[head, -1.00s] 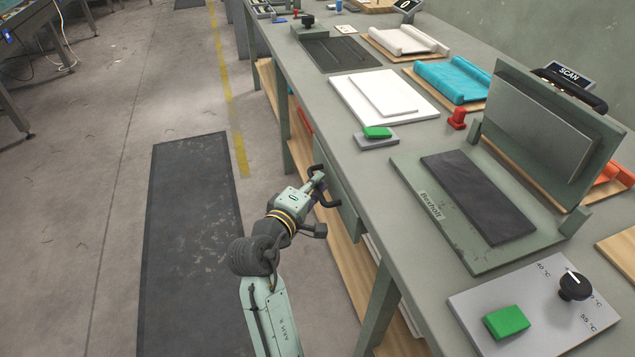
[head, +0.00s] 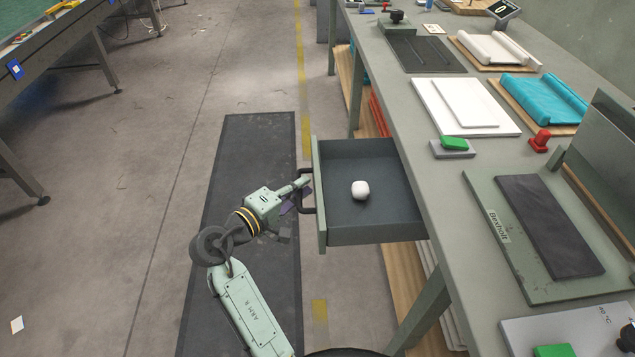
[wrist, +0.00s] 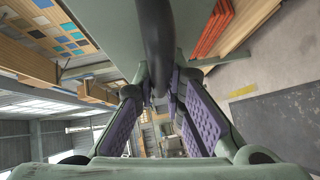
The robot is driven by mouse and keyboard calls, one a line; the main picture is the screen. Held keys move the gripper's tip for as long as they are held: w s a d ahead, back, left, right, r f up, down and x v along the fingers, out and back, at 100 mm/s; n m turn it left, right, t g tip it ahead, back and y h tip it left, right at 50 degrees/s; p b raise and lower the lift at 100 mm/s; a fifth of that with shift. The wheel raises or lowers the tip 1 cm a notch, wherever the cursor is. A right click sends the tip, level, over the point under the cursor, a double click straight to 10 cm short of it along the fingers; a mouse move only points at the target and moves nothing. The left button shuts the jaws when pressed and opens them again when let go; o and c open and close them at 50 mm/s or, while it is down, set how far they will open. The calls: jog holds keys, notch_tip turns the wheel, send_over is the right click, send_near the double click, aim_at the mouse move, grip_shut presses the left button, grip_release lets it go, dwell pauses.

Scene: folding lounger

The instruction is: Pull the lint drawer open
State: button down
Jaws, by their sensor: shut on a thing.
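The lint drawer (head: 365,233) stands far out from the bench in the head view. Its floor is dark, and a small white rounded thing (head: 360,190) lies inside. A black bar handle (head: 306,192) is on its green front. My gripper (head: 302,194) is at this handle, to the left of the drawer front. In the wrist view the handle (wrist: 153,40) runs down between the purple-padded fingers (wrist: 160,100), which are shut on it. The green drawer front (wrist: 110,25) is close behind. The exact contact is partly hidden.
The green bench (head: 440,185) runs along the right, with a press (head: 560,230), a grey block with green top (head: 453,146) and white sheets (head: 465,105) on it. A dark mat (head: 245,150) lies on the floor beside my arm.

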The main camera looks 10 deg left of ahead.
jog(key=shift+s+a, duration=0.15)
jog(key=shift+a, duration=0.3)
jog(key=c, duration=1.7)
grip_release()
jog(key=shift+o, duration=0.2)
jog(key=v, duration=1.2)
jog(key=shift+r, duration=0.1)
